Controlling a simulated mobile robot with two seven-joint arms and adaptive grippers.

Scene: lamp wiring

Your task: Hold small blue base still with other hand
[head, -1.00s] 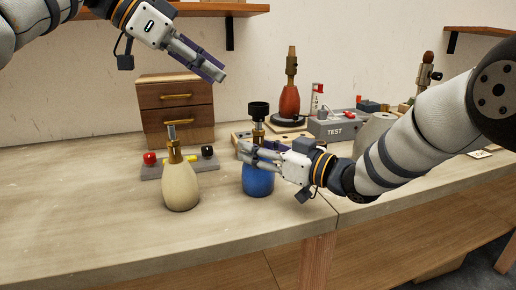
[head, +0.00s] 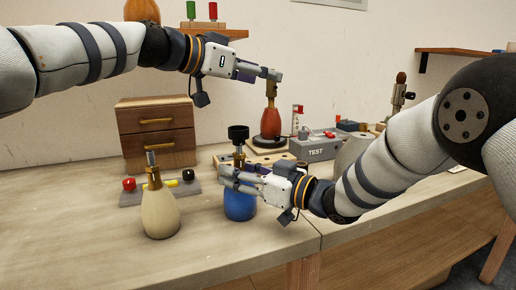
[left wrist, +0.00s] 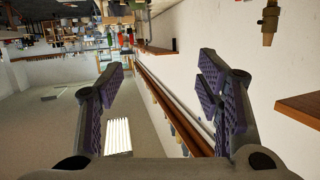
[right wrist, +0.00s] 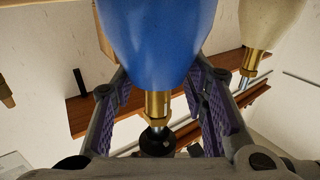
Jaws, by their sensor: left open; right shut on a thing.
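The small blue base (head: 240,206) stands upright near the table's front edge, with a brass neck and a black piece (head: 238,133) on top. My right gripper (head: 225,178) is shut on its upper part, coming in from the right. In the right wrist view the blue body (right wrist: 160,40) lies between the purple-padded fingers (right wrist: 165,100); the exact contact is partly hidden. My left gripper (head: 275,74) is raised above the table, appearing just above the red base in the picture. In the left wrist view its fingers (left wrist: 165,85) are open and empty.
A cream base (head: 160,212) stands left of the blue one, before a grey block with red and black knobs (head: 130,186). A wooden drawer box (head: 157,133) is behind. A red base (head: 271,122) and grey TEST box (head: 315,149) stand at the back. The front left table is clear.

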